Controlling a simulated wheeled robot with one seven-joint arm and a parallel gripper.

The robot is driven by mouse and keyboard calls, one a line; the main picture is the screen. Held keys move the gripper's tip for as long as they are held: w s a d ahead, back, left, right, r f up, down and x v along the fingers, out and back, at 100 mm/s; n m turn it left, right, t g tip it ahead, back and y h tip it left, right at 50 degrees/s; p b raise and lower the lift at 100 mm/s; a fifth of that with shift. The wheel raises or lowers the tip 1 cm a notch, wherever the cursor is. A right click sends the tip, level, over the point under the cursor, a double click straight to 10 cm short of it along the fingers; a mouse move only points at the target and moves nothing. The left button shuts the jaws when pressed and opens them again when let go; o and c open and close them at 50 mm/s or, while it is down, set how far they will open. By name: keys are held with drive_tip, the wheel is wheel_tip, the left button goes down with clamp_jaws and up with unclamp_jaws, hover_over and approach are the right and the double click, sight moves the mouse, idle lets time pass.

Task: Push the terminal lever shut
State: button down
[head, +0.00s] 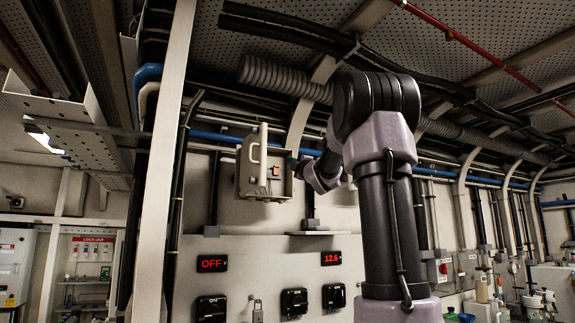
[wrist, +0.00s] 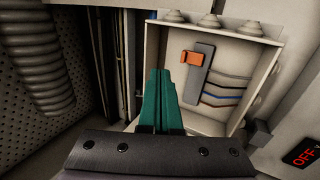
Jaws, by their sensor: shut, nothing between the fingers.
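The terminal box (head: 262,188) is a small grey open-fronted box on the back wall in the head view. Its inside (wrist: 215,112) shows in the wrist view, with several dark and blue wires. The lever has an orange handle (wrist: 191,58) and sits on a grey plate (wrist: 199,72); the orange handle also shows in the head view (head: 276,171). My gripper (wrist: 159,72) has its teal fingers shut together and empty. The fingertips are left of and below the orange handle in the wrist view, with a gap between. In the head view my gripper is at the box's right side, partly hidden.
Several cable glands (wrist: 209,20) line the box's edge. A ribbed grey hose (head: 285,78) runs above it. Below are a red OFF display (head: 212,263), a 12.6 display (head: 332,258) and black switches (head: 294,302). A pale post (head: 166,160) stands left of the box.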

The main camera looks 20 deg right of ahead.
drive_tip(key=s, duration=0.6)
drive_tip(key=shift+d, duration=0.1)
idle(0.4)
drive_tip(key=s+a+f+m+g, duration=0.5)
drive_tip(key=s+f, duration=0.4)
drive_tip(key=f, duration=0.3)
drive_tip(key=s+a+f+m+g, duration=0.5)
drive_tip(key=s+a+f+m, duration=0.2)
drive_tip(key=f, duration=0.6)
drive_tip(key=s+a+f+m+g+y, duration=0.1)
drive_tip(key=s+a+f+m+g, duration=0.5)
drive_tip(key=s+f+m, duration=0.4)
wheel_tip(320, 180, down, 2)
drive_tip(key=shift+s+f+m, duration=0.25)
drive_tip(key=shift+s+m, duration=0.05)
drive_tip(key=shift+s, duration=0.55)
